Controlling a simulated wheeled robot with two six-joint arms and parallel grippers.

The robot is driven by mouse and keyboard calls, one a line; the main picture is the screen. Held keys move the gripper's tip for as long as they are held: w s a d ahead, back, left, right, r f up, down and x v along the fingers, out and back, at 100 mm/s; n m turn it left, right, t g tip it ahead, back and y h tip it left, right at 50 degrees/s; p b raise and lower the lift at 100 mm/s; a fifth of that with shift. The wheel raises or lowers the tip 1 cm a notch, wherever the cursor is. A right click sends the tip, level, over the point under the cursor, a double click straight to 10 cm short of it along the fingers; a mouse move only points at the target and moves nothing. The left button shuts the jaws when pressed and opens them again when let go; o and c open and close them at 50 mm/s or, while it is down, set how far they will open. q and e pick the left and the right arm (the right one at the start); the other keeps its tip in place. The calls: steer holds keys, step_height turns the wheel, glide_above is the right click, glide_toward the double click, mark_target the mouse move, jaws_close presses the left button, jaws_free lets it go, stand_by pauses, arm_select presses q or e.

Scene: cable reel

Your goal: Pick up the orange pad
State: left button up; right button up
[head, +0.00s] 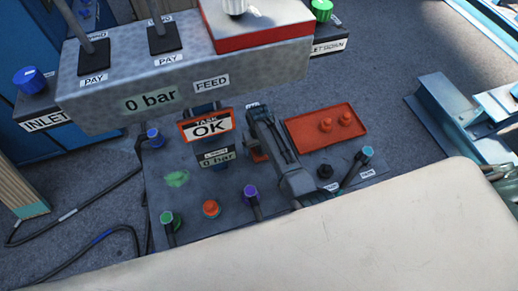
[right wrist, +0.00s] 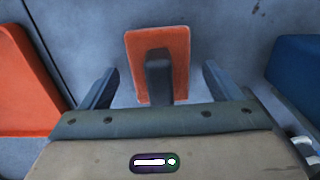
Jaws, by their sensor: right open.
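The orange pad (right wrist: 177,43) shows in the right wrist view as a flat orange plate with a dark grey upright grip (right wrist: 158,78) at its middle. My right gripper (right wrist: 158,85) is open, with one finger on each side of the grip and a gap on both sides. In the head view only a small orange part of the pad (head: 257,155) shows, beside and partly behind the dark grey right gripper (head: 268,143). Whether the fingertips reach down to grip height is hard to tell. My left gripper is not in view.
A red tray (head: 298,141) with two red knobs lies right of the gripper. Several coloured knobs stand on the grey panel (head: 225,187). A grey block marked 0 bar (head: 150,103) rises behind.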

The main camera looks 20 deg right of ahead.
steer(key=c, duration=1.1)
step_height(320, 180, up, 10)
steer(key=shift+r+b, duration=0.1)
steer(key=shift+b, duration=0.35)
steer(key=o, duration=0.4)
steer(key=c, duration=0.3)
